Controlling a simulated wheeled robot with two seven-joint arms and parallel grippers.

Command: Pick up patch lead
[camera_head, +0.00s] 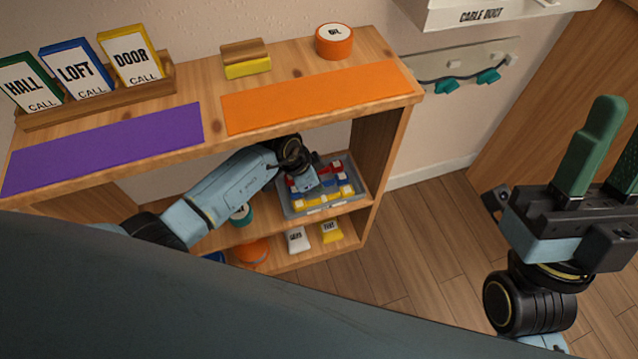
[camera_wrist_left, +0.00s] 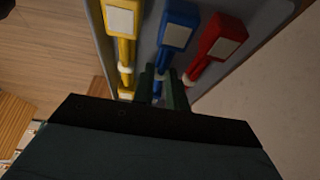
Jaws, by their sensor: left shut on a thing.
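A grey tray (camera_head: 293,208) on the shelf below the top board holds several patch leads in red, blue and yellow. The left wrist view shows a yellow lead (camera_wrist_left: 124,48), a blue lead (camera_wrist_left: 172,32) and a red lead (camera_wrist_left: 208,50) side by side. My left gripper (camera_head: 312,184) reaches down into the tray. In the left wrist view its green fingers (camera_wrist_left: 161,88) are shut on the thin part of the blue lead. My right gripper (camera_head: 616,135) is at the far right, away from the shelf, with its green fingers apart and empty.
The top board carries call cards (camera_head: 75,73), a purple mat (camera_head: 105,147), an orange mat (camera_head: 315,95), a yellow-and-wood block (camera_head: 246,66) and an orange tin (camera_head: 334,44). The shelf's side panel (camera_head: 378,145) stands close right of the tray. Floor on the right is clear.

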